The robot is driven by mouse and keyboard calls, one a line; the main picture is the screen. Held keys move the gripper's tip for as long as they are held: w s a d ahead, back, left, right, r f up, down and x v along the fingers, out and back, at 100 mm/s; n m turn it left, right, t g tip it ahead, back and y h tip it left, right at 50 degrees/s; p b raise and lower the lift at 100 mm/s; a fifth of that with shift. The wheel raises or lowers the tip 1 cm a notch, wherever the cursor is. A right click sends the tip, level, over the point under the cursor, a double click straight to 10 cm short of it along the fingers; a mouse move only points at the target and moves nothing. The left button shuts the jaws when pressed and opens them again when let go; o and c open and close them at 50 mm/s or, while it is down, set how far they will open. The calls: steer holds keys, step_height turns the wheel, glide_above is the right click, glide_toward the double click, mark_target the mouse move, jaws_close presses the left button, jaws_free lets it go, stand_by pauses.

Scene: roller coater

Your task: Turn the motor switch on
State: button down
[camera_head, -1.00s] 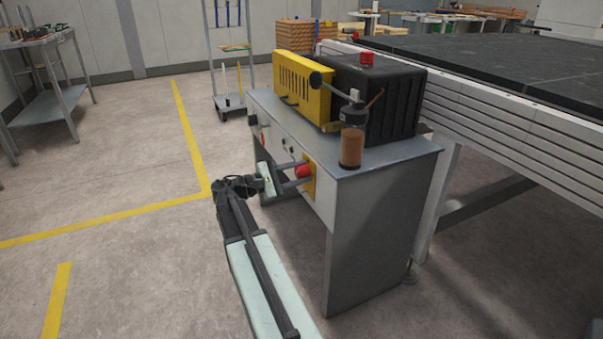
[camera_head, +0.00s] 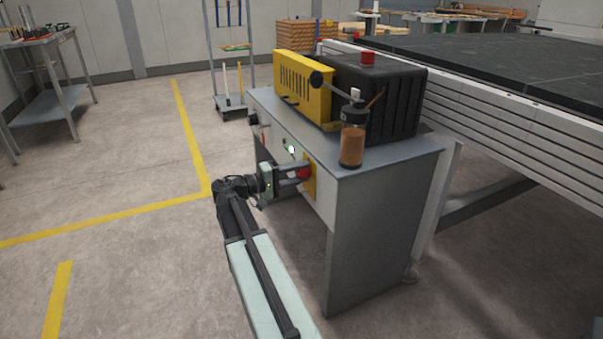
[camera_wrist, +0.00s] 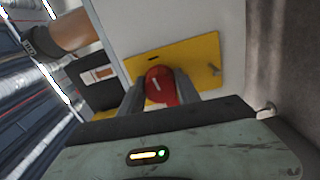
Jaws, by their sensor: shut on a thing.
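The motor switch is a red rotary knob (camera_wrist: 160,86) on a yellow plate (camera_wrist: 201,60) on the front panel of the machine cabinet. The knob has a pale mark on its face. In the head view the red knob (camera_head: 304,173) shows at the right end of the panel, with the yellow plate (camera_head: 311,184) behind it. My gripper (camera_wrist: 158,88) is shut on the knob, one finger on each side; it also shows in the head view (camera_head: 301,174). A small light (camera_head: 291,149) glows whitish green on the panel.
The cabinet's grey top (camera_head: 392,151) carries a yellow slotted box (camera_head: 303,85), a black ribbed box (camera_head: 400,100) and a brown-filled jar (camera_head: 352,146). A long bed (camera_head: 500,66) stands to the right. The floor (camera_head: 110,250) at left is clear.

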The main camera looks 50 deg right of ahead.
steer(key=shift+s+f+m, duration=0.1)
steer(key=shift+s+m, duration=0.05)
steer(key=shift+m, duration=0.65)
steer(key=c, duration=0.9)
jaws_free()
steer(key=shift+o, duration=0.2)
steer(key=shift+a, duration=0.1)
steer(key=v, duration=0.7)
steer(key=shift+w+a, duration=0.2)
steer(key=shift+a, duration=0.05)
